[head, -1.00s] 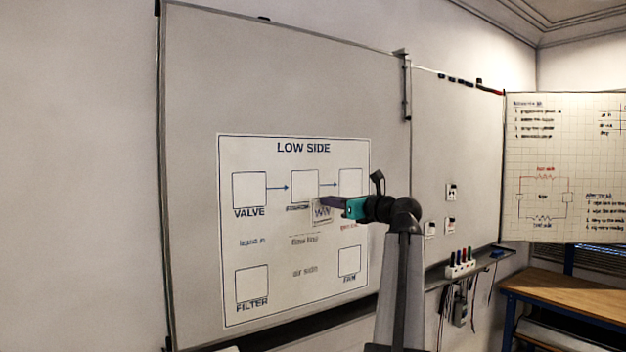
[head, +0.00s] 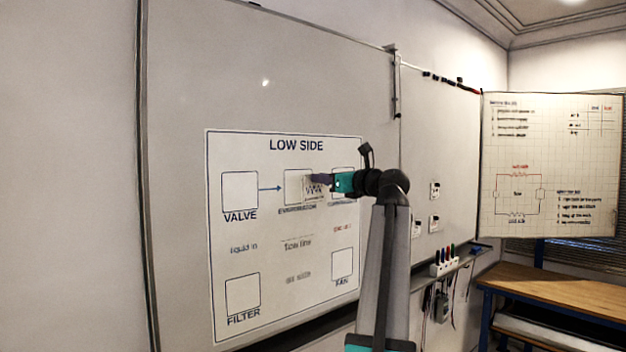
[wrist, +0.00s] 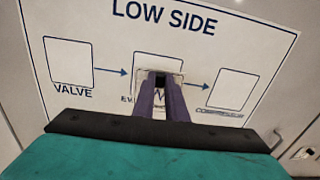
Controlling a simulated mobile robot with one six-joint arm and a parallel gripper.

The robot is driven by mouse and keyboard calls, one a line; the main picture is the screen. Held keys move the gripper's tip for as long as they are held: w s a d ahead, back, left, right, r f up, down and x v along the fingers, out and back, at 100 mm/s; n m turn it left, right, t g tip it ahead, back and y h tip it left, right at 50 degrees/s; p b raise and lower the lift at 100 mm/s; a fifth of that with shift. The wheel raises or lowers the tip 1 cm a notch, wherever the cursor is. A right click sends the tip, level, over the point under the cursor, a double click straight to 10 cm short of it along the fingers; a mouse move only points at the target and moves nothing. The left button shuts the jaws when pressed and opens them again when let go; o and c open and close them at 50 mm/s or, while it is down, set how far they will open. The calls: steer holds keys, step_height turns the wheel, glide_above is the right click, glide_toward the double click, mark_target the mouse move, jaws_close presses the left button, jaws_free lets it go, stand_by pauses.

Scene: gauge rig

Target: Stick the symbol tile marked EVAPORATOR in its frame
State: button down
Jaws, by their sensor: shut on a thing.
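My gripper (head: 318,181) is shut on a small white symbol tile (head: 313,191) with a dark zigzag mark. In the wrist view the tile (wrist: 160,97) shows between and behind the fingers (wrist: 161,82). It is in front of the lower part of the EVAPORATOR frame (head: 293,187), the middle square of the top row. In the head view the tile overlaps that frame's right side. The frame's upper part (wrist: 158,60) shows empty in the wrist view. Whether the tile touches the board cannot be told.
The LOW SIDE sheet (head: 296,145) is on the whiteboard (head: 260,60). Empty frames VALVE (head: 239,190), FILTER (head: 242,293) and FAN (head: 342,265) surround the middle. The COMPRESSOR frame (wrist: 233,90) is partly hidden by my gripper in the head view. Several markers stand on the ledge at right.

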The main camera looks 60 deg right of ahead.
mark_target(307, 176)
steer(key=shift+w+a, duration=0.15)
steer(key=shift+w, duration=0.1)
steer(key=shift+w, duration=0.15)
steer(key=shift+b+x, duration=1.1)
steer(key=shift+x, duration=0.95)
steer(key=shift+p, duration=0.5)
steer(key=shift+p+x, duration=0.5)
steer(key=shift+x, duration=0.35)
stand_by(0.9)
steer(key=c, duration=1.7)
jaws_free()
steer(key=shift+a, duration=0.1)
steer(key=o, duration=0.5)
steer(key=shift+w, duration=0.1)
